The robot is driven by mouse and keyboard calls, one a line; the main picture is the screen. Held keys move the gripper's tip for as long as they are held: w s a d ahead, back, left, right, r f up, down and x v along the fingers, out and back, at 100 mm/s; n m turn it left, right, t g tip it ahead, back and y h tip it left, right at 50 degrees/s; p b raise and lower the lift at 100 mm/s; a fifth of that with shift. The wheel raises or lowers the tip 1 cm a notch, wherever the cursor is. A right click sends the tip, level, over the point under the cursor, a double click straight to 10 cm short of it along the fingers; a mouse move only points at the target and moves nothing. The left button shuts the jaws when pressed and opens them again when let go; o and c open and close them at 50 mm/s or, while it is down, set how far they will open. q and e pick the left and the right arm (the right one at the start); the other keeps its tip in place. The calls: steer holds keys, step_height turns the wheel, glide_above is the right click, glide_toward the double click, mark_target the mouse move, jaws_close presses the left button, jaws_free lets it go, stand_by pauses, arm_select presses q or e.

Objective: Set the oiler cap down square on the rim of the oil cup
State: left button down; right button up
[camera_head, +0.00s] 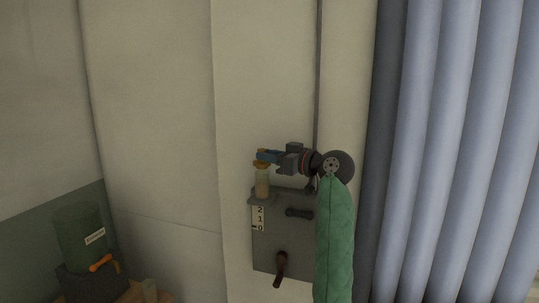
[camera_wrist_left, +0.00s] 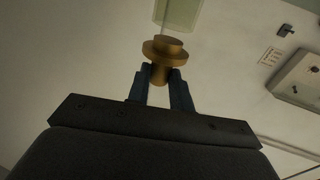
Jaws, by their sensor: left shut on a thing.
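The oiler cap (camera_wrist_left: 166,47) is a brass-coloured flanged knob, held between the two dark fingertips of my left gripper (camera_wrist_left: 163,77) in the left wrist view. In the head view the left gripper (camera_head: 265,156) points left, shut on the cap (camera_head: 260,165), which sits just over the oil cup (camera_head: 262,184). The oil cup is a small clear cylinder with amber contents, standing upright on a grey box. A pale greenish shape beyond the cap in the wrist view looks like the cup (camera_wrist_left: 178,12). I cannot tell whether cap and rim touch. My right gripper is not in view.
The grey box (camera_head: 276,243) against the pale wall has a 2-1-0 scale (camera_head: 259,218) and two dark handles. A green canister (camera_head: 80,238) stands at lower left. Ribbed blue-grey folds (camera_head: 455,150) fill the right side. The wall left of the cup is clear.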

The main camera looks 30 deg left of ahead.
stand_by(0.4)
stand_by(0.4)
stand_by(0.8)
arm_select(q)
steer(key=shift+f, duration=1.15)
steer(key=c, duration=1.2)
jaws_free()
steer(key=shift+o, duration=0.2)
steer(key=shift+r, duration=0.1)
